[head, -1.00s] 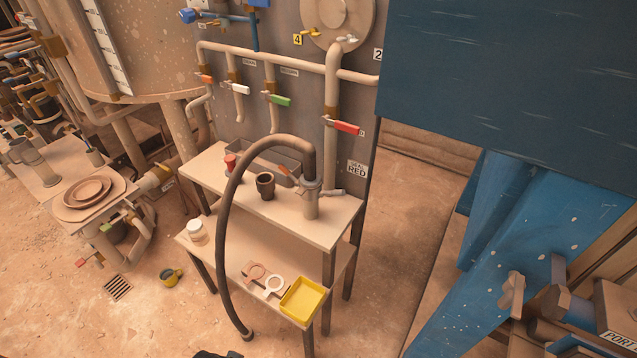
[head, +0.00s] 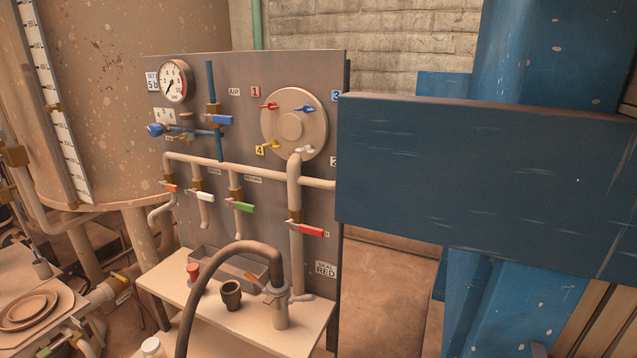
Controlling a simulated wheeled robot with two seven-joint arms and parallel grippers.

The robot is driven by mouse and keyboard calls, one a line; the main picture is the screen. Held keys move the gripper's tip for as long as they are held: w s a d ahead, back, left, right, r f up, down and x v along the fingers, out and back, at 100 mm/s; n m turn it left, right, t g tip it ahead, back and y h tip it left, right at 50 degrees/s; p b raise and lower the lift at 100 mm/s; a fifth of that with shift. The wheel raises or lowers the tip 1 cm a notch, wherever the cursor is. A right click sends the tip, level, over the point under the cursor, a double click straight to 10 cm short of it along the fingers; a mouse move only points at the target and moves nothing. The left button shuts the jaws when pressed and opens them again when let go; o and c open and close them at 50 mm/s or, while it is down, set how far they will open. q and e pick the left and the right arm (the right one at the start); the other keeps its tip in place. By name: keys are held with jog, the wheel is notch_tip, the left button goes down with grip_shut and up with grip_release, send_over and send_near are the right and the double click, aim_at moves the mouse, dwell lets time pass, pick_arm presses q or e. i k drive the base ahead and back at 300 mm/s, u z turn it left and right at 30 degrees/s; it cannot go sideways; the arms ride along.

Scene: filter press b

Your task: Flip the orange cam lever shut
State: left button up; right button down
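A small orange-brown lever (head: 254,279) sticks out up and to the left from the coupling (head: 275,292) where a dark hose (head: 232,248) arches down onto an upright pale pipe stub (head: 281,312). The lever looks swung away from the coupling, though it is small in view. The stub stands at the right part of the upper shelf (head: 215,325). Neither of my grippers shows in the head view.
A dark cup (head: 231,295), a red-topped item (head: 194,277) and a grey tray (head: 225,264) are on the shelf near the hose. The panel behind carries valves with orange (head: 170,187), white, green (head: 244,207) and red (head: 311,230) handles. A blue beam (head: 480,180) fills the right.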

aim_at(248, 275)
jog(key=u, duration=2.35)
jog(key=i, duration=3.05)
jog(key=z, duration=3.05)
